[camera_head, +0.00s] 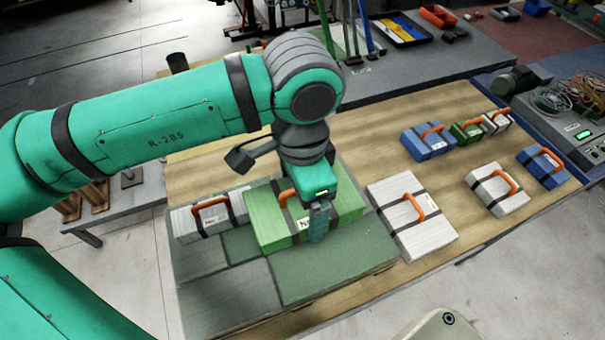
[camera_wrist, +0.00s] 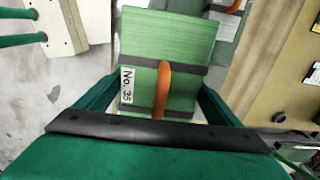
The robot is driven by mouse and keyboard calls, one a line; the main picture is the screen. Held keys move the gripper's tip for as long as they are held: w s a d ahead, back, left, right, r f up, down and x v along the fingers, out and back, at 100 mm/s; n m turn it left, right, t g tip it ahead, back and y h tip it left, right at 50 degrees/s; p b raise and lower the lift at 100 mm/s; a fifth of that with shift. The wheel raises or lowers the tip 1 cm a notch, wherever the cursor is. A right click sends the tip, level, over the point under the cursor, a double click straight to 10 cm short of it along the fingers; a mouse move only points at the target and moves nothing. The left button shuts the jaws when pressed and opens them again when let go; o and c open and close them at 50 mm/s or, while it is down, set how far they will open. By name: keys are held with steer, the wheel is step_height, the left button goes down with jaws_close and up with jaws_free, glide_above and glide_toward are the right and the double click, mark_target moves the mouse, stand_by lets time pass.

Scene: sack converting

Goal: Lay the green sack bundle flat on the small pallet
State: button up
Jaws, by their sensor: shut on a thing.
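The green sack bundle (camera_head: 263,217) is a flat block with dark straps, an orange handle and a white label. It fills the upper middle of the wrist view (camera_wrist: 168,45), where the label reads "No. 35". My gripper (camera_head: 319,222) is shut on the bundle, with its teal fingers at the bundle's sides in the wrist view (camera_wrist: 160,105). The bundle is over a low platform with grey and dark green panels (camera_head: 330,273), which may be the small pallet. I cannot tell whether the bundle touches it. My wrist hides the bundle's back right part.
A white bundle (camera_head: 185,222) sits close left of the green one, and another (camera_head: 412,232) lies close right. Blue, white and small green bundles (camera_head: 466,131) stand farther right on the wooden table (camera_head: 370,130). A grey bench (camera_head: 450,62) with trays is behind.

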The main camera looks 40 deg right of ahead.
steer(key=w+d+f, duration=0.8)
steer(key=w+d, duration=0.1)
steer(key=shift+f, duration=0.2)
steer(key=shift+w+d+f, duration=0.25)
steer(key=shift+d+f, duration=0.05)
steer(key=shift+f, duration=0.3)
steer(key=shift+w+f, duration=0.1)
steer(key=shift+f, duration=1.5)
steer(key=shift+f, duration=0.2)
steer(key=o, duration=1.2)
steer(key=shift+r, duration=0.1)
